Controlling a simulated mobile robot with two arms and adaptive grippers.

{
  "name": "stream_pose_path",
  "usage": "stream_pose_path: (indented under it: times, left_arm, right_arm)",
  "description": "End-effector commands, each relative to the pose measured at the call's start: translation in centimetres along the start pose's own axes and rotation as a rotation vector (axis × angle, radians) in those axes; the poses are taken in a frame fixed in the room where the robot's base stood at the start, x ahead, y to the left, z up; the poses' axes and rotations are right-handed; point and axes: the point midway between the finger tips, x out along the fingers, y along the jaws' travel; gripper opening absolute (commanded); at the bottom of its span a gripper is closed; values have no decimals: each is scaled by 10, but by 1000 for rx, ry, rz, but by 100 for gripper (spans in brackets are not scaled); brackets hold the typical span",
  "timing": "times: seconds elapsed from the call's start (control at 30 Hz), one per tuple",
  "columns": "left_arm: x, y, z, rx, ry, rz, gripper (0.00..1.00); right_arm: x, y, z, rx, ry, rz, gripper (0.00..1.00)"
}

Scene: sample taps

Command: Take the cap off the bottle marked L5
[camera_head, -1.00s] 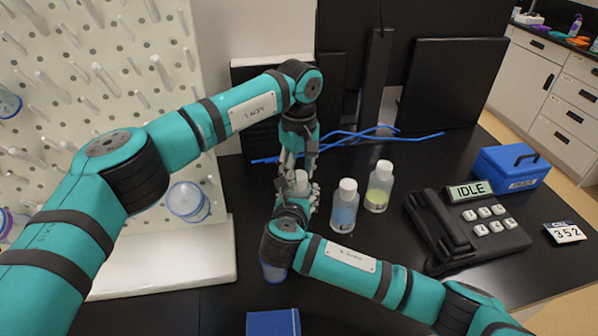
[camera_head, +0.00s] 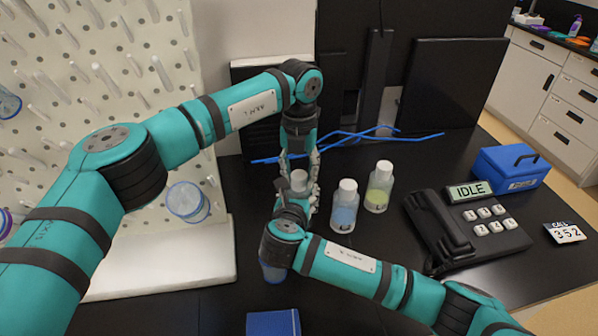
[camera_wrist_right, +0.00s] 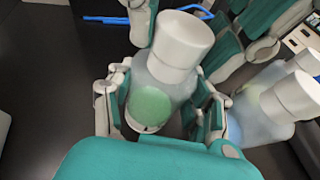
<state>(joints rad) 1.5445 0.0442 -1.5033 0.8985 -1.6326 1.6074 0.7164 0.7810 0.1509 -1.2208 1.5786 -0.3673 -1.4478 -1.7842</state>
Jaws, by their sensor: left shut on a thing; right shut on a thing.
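A clear bottle with green liquid (camera_wrist_right: 152,103) and a white cap (camera_wrist_right: 184,40) stands between my two grippers. In the head view its white cap (camera_head: 299,177) shows, but the body is mostly hidden. My right gripper (camera_wrist_right: 160,108) is shut on the bottle body, one finger on each side. My left gripper (camera_head: 300,168) comes from above and is shut at the white cap, with fingers on either side of it. The cap still sits on the bottle neck. No L5 marking is readable in either view.
A blue-liquid bottle (camera_head: 344,212) and a yellow-green bottle (camera_head: 379,190), both white-capped, stand close on the right. A black phone (camera_head: 468,224) reads IDLE. A pegboard (camera_head: 120,120) stands left, blue tubes (camera_head: 340,136) lie behind, and a blue block (camera_head: 273,323) lies in front.

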Motion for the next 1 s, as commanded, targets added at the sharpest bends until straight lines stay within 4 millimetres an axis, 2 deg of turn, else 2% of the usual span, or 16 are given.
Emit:
stream_pose_path:
  times: [0.4, 0.6, 0.77, 1.0]
  left_arm:
    - [-2, 1, 2, -997, -5, -2, 0]
    - [-2, 2, 2, -1397, -4, -3, 0]
    - [-2, 2, 2, -1541, -4, -3, 0]
    - [-2, 2, 3, -1538, -6, -4, 0]
  right_arm:
    - [-1, 1, -1, 0, 1, 2, 0]
    - [-1, 1, -1, 0, 1, 2, 0]
    - [-1, 1, -1, 0, 1, 2, 0]
    - [-1, 1, -1, 0, 1, 1, 0]
